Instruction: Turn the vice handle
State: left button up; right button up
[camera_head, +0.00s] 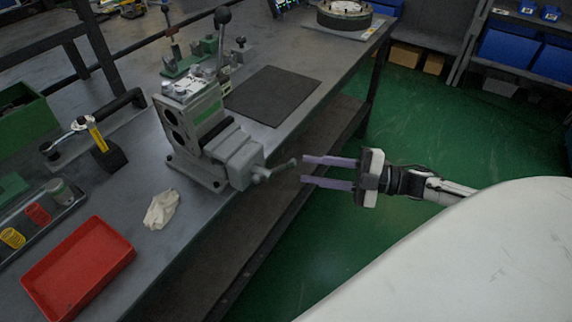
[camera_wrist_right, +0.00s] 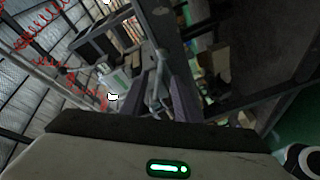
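The vice (camera_head: 232,155) is a grey-green block bolted to the workbench near its front edge. Its handle (camera_head: 277,169) is a thin grey bar with a knobbed end, sticking out from the front toward the right. My right gripper (camera_head: 303,170) reaches in from the right, with its two purple-grey fingers apart and its tips just beside the handle's end. In the right wrist view the handle (camera_wrist_right: 157,82) shows between the open fingers; I cannot tell whether they touch it. My left gripper is not in view.
The workbench (camera_head: 185,225) holds a red tray (camera_head: 78,270), a crumpled white cloth (camera_head: 161,209), a dark mat (camera_head: 273,95) and a lever with a black knob (camera_head: 222,16) behind the vice. The green floor (camera_head: 430,130) right of the bench is open around my right arm.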

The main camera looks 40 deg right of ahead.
aim_at(289, 166)
jog(key=x, duration=0.7)
grip_shut()
